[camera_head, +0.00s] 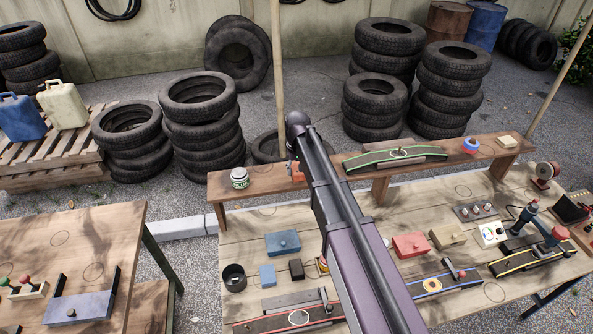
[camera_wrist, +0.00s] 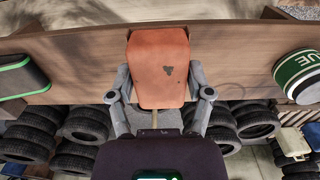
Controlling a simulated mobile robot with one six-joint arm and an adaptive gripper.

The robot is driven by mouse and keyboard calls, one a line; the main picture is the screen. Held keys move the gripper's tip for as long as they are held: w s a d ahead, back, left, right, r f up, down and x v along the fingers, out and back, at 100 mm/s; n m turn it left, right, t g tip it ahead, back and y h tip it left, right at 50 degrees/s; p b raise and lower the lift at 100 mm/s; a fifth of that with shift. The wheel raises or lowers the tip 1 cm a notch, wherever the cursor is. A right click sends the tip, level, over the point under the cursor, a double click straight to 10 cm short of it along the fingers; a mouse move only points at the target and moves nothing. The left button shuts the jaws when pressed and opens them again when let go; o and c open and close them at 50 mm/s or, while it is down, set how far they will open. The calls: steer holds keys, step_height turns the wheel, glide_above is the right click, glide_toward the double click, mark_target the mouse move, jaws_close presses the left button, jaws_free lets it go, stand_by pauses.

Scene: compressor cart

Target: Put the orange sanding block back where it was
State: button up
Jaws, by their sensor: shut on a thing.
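The orange sanding block (camera_wrist: 160,68) is between the two fingers of my gripper (camera_wrist: 159,82) in the wrist view. It has a small dark mark on its face. The fingers are shut on its sides. The block is at the raised wooden shelf (camera_wrist: 85,60); I cannot tell whether it rests on it. In the head view only a bit of the orange block (camera_head: 298,172) shows beside my arm, at the shelf (camera_head: 265,183).
A can with a green label (camera_head: 239,178) stands left of the block on the shelf. A green-edged curved track (camera_head: 395,156) lies to the right. Below, the workbench (camera_head: 390,285) holds several blocks, tracks and fixtures. Stacked tyres (camera_head: 203,115) stand behind. Bare shelf shows between can and block.

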mark_target(297, 163)
steer(key=shift+w+a+f, duration=0.1)
steer(key=shift+w+a, duration=0.05)
steer(key=shift+w, duration=0.6)
steer(key=shift+w+a+f, duration=0.1)
steer(key=shift+w+a, duration=0.05)
steer(key=shift+w, duration=0.6)
steer(key=shift+w, duration=0.3)
steer(key=shift+w+a+f+b, duration=0.1)
steer(key=shift+w+f+b, duration=0.1)
steer(key=shift+f+b, duration=0.3)
steer(key=shift+w+a+f+b, duration=0.1)
steer(key=shift+w+f+b, duration=0.1)
steer(key=shift+f+b, duration=1.1)
steer(key=shift+b, duration=0.15)
steer(key=shift+f, duration=0.15)
steer(key=o, duration=1)
steer(key=shift+r, duration=0.2)
